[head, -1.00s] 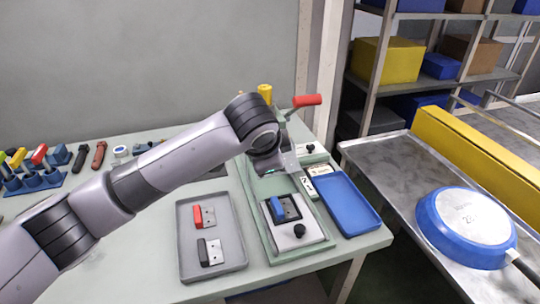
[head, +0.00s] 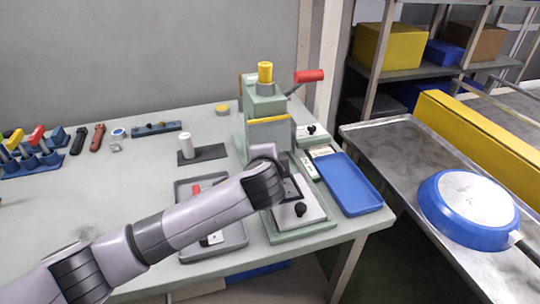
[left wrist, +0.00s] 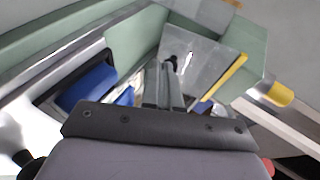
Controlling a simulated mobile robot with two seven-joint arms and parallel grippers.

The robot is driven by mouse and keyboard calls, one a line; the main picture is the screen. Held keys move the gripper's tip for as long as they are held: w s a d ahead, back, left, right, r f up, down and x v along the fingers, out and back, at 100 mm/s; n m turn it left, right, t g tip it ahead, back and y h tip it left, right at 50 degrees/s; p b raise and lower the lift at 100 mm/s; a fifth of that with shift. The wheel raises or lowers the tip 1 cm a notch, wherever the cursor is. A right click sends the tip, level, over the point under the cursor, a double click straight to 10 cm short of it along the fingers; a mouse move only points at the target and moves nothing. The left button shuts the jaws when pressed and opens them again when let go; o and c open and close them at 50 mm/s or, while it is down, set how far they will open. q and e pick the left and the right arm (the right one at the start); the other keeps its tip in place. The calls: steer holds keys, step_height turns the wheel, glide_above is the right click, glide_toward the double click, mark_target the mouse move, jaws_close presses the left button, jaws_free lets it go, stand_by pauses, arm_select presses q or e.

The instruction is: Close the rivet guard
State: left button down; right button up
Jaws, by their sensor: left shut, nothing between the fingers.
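The rivet press (head: 264,103) is a green machine with a yellow cap and a red-handled lever, standing near the back right of the table. Its guard (head: 270,133) is a grey panel with a yellow strip along its top edge, on the press's front. The guard also shows in the left wrist view (left wrist: 200,66), with its yellow edge at the right. My left gripper (left wrist: 171,66) is shut and empty, its fingertips in front of the guard's face; I cannot tell whether they touch. In the head view my wrist hides the fingers and the guard's lower part. My right gripper is not in view.
A fixture plate with a black knob (head: 300,209) lies below the press, partly behind my arm. A grey tray (head: 236,240) is under my forearm. A blue tray (head: 348,186) lies to the right. A white post (head: 186,146) stands left of the press.

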arm_select(q)
steer(key=shift+w+f+t, duration=0.2)
steer(key=shift+f+t, duration=0.1)
steer(key=shift+f, duration=0.05)
steer(key=shift+w+a+f+b, duration=0.2)
steer(key=shift+w+b, duration=0.1)
steer(key=shift+w, duration=0.1)
stand_by(0.3)
steer(key=shift+r+p, duration=0.8)
steer(key=shift+p, duration=0.1)
